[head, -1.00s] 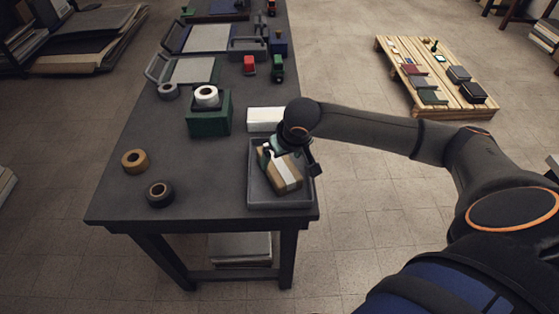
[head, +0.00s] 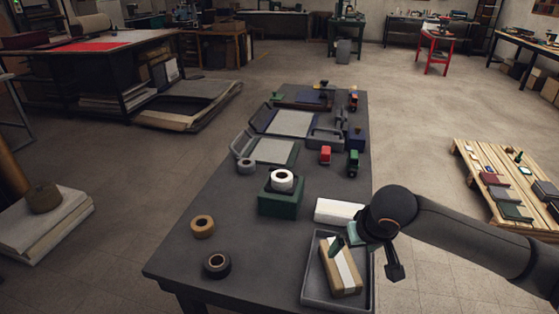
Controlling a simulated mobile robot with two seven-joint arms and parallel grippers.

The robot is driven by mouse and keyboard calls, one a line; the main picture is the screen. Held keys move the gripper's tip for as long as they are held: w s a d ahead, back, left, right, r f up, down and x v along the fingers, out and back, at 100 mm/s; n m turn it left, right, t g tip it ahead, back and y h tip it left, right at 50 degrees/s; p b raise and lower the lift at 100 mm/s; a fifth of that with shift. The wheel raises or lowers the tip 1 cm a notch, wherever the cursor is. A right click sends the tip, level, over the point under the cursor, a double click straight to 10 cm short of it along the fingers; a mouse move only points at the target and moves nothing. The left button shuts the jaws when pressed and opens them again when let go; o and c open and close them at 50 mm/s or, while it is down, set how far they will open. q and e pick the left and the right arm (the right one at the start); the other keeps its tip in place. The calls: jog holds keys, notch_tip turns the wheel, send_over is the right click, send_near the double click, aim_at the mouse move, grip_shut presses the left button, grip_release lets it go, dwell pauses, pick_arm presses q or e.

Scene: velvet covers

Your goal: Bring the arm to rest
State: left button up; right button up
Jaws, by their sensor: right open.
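My right arm comes in from the right edge in the head view. My right gripper (head: 366,259) is open, with its fingers spread, over the right side of a grey tray (head: 312,300) at the near right of the table. A brown package (head: 336,277) with a white band lies in the tray, tilted to the tray's sides. One finger overlaps the package's far end in the picture; nothing shows between the fingers. Whether that finger touches the package I cannot tell. My left gripper is not in view.
The dark table (head: 225,262) also bears a white block (head: 337,212) beside my gripper, a green box (head: 279,204) with a white roll (head: 282,181), and tape rolls (head: 202,226). A wooden pallet (head: 483,180) stands at right. Floor between table and pallet is clear.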

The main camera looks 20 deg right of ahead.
jog(key=s+a+f+n+y, duration=0.35)
jog(key=s+a+f, duration=0.5)
jog(key=a, duration=0.35)
jog(key=s+d+f+g+h, duration=0.1)
jog(key=s+d+f, duration=0.1)
jog(key=s, duration=0.4)
jog(key=s+d+f+h, duration=0.2)
jog(key=s+d, duration=0.1)
jog(key=s, duration=0.3)
jog(key=w+a+f+t+y+p, duration=0.1)
jog(key=w+a+f+t, duration=0.4)
jog(key=f, duration=0.5)
jog(key=shift+w+y, duration=0.15)
jog(key=shift+y, duration=0.6)
